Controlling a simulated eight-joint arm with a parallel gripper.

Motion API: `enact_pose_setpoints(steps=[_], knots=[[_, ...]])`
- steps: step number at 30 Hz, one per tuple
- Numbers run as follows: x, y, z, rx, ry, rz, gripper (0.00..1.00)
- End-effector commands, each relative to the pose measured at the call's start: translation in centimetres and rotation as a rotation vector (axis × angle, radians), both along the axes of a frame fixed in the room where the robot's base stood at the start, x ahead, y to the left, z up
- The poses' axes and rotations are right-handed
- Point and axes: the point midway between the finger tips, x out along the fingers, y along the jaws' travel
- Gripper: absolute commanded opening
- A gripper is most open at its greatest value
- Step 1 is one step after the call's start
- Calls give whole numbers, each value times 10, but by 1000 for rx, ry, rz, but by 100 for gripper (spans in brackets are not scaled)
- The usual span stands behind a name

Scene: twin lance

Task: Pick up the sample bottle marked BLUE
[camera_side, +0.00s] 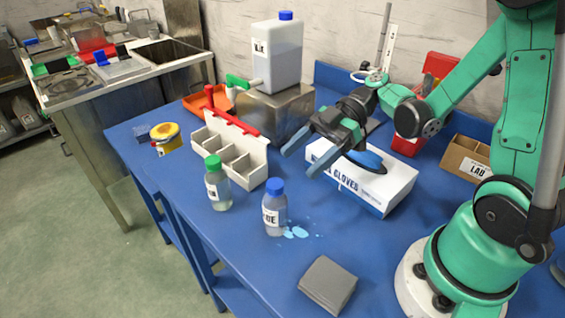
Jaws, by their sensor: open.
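A small bottle with a blue cap (275,208) stands upright on the blue table, with a white label whose visible letters end in "UE". A similar bottle with a green cap (217,184) stands behind it to the left; its label is only partly readable. My gripper (299,162) is open and empty. Its two blue-grey fingers point down to the left, above the left end of the glove box and up and right of the blue-capped bottle, apart from it.
The white glove box (393,192) lies under my gripper. A white divided rack (252,158) stands behind the bottles. A large blue-capped jug (277,58) sits on a metal block. Light-blue drops (296,232) and a grey folded cloth (328,284) lie in front. The table's front left is clear.

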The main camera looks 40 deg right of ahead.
Motion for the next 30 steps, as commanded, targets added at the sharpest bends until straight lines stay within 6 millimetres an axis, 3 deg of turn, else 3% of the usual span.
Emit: enact_pose_setpoints(steps=[5, 15, 24, 26, 30], knots=[[-1, 6, -3, 34, -66, 43, 71], [5, 46, -18, 32, -63, 43, 71], [6, 50, -20, 31, -62, 39, 71], [6, 50, -20, 31, -62, 39, 57], [6, 50, -20, 30, -62, 39, 17]])
